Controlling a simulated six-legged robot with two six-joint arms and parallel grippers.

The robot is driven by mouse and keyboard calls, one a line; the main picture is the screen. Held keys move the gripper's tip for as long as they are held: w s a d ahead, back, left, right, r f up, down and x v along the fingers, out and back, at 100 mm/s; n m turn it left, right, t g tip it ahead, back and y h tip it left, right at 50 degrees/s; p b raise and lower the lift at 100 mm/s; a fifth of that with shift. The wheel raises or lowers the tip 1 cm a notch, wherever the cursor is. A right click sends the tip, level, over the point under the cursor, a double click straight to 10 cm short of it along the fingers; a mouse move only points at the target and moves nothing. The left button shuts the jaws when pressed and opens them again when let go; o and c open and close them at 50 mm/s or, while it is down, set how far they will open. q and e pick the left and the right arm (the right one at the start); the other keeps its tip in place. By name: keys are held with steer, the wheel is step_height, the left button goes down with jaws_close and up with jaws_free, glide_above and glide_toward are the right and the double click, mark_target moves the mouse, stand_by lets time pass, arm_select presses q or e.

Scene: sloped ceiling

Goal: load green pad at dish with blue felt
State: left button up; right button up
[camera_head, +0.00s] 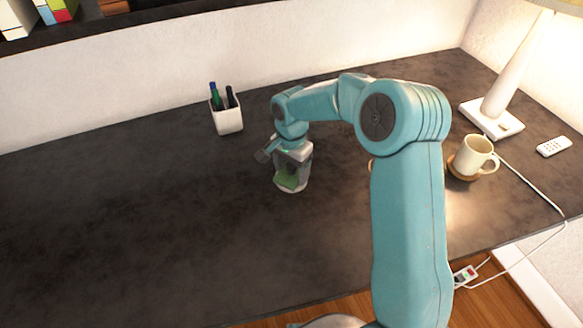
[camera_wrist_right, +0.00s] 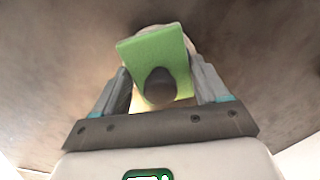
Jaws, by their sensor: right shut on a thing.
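A green pad (camera_head: 288,182) shows under my right gripper (camera_head: 292,168), low over the dark desk. In the right wrist view the green pad (camera_wrist_right: 155,52) lies between the two fingers of my right gripper (camera_wrist_right: 158,72), which is shut on it. A dark rounded thing (camera_wrist_right: 159,86) sits in front of the pad, with a yellowish patch below it. A pale round rim (camera_head: 291,190), perhaps the dish, shows around and below the pad; whether they touch is unclear. I cannot make out any blue felt. My left gripper is out of view.
A white pen cup (camera_head: 228,121) with several pens stands behind left of the gripper. A cream mug (camera_head: 476,154) on a brown coaster, a lamp base (camera_head: 492,119) and a white remote (camera_head: 553,146) are at the right. The left desk area is clear.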

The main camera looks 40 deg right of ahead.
steer(key=shift+r+p, duration=2.35)
steer(key=shift+r, duration=1.2)
steer(key=shift+f, duration=0.1)
